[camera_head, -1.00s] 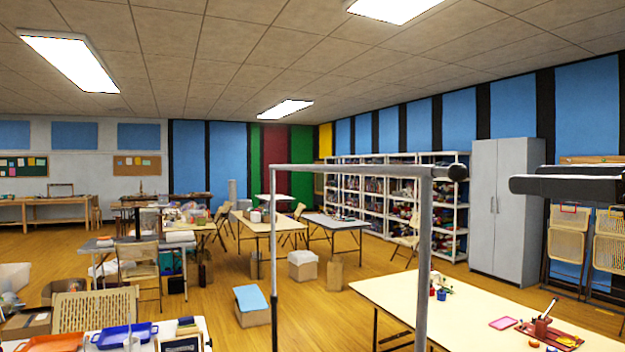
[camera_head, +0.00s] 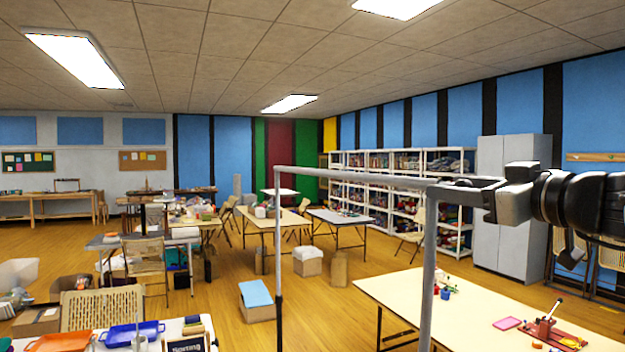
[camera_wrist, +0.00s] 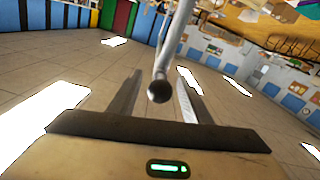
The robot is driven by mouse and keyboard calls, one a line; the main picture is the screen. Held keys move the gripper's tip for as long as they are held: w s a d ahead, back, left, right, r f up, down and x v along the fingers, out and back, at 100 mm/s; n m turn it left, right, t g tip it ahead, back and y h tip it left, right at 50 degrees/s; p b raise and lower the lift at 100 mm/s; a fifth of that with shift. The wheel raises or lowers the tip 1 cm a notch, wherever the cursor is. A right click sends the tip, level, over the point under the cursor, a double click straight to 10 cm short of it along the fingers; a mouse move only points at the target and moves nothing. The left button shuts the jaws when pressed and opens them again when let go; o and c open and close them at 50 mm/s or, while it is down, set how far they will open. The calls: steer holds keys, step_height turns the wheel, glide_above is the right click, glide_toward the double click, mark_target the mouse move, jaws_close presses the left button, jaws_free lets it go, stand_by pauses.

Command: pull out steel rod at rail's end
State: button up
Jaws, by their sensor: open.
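A grey metal rack stands upright in front of me, with a top rail (camera_head: 350,177) running to the right. The steel rod at the rail's right end carries a dark round knob, clear in the wrist view (camera_wrist: 158,92); the rod (camera_wrist: 172,48) runs away behind it. My gripper (camera_head: 474,186) is at that end in the head view. In the wrist view my gripper (camera_wrist: 157,97) is open, with one finger on each side of the knob. I cannot tell whether either finger touches it. In the head view the fingers partly hide the knob.
The rack's front upright (camera_head: 428,265) stands just left of my gripper. A long cream table (camera_head: 460,300) with small craft items is below right. A grey cabinet (camera_head: 490,225) and white shelves (camera_head: 465,215) stand behind. Air around the rail is otherwise clear.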

steer(key=shift+w+a, duration=0.2)
steer(key=shift+w, duration=0.2)
steer(key=shift+c, duration=0.4)
jaws_close()
steer(key=shift+s+d+f+b, duration=0.1)
steer(key=shift+s+d+b, duration=0.1)
steer(key=shift+b, duration=0.1)
steer(key=b+v, duration=1)
steer(key=v, duration=1)
steer(key=shift+s+r+b, duration=0.25)
steer(key=shift+b, duration=0.1)
steer(key=shift+o, duration=0.4)
jaws_free()
